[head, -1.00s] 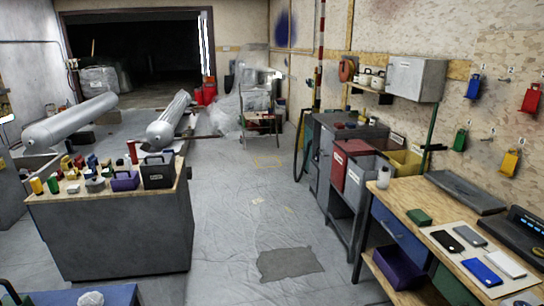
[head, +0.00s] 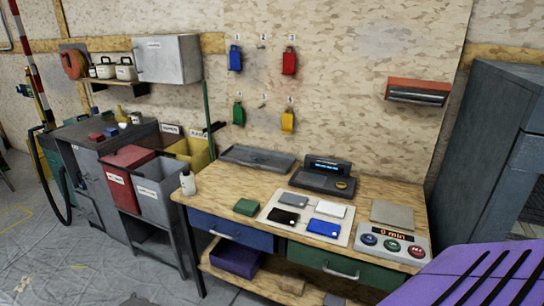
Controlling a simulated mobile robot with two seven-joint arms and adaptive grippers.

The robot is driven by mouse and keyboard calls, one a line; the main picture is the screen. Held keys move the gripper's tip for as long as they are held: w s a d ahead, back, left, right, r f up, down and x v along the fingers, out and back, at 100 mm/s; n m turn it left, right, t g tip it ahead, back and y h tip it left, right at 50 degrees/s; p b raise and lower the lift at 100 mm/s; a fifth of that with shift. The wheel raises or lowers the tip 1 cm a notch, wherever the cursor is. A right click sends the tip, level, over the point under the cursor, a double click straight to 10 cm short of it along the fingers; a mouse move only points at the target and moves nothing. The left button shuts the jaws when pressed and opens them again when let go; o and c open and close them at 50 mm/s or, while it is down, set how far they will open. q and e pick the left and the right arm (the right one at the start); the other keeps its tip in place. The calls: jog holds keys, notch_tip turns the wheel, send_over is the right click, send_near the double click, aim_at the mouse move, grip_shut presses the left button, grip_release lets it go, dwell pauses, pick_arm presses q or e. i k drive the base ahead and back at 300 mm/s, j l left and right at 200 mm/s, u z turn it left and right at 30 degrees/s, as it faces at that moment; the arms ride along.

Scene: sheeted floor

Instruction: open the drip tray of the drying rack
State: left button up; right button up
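I cannot make out a drying rack or its drip tray for certain in the head view. A purple surface with black slots (head: 470,280) fills the bottom right corner, close to me and cut off by the frame; I cannot tell what it belongs to. A flat dark tray (head: 258,159) lies at the back left of the wooden workbench (head: 385,190). Neither of my grippers is in view.
The workbench has a blue drawer (head: 232,231) and a green drawer (head: 345,264). Phone-like slabs lie on a pale mat (head: 270,213), near a button box (head: 388,243). A dark grey cabinet (head: 490,140) stands right. Red and grey bins (head: 158,195) stand left. Open floor is at lower left.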

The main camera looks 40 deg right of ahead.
aim_at(280, 163)
jog(key=i+j+z, duration=0.2)
jog(key=z, duration=0.25)
jog(key=i+j+z, duration=0.2)
jog(key=z, duration=0.2)
jog(key=i+j+z, duration=0.15)
jog(key=j+z, duration=0.75)
jog(key=i+j+z, duration=0.1)
jog(key=j+z, duration=0.3)
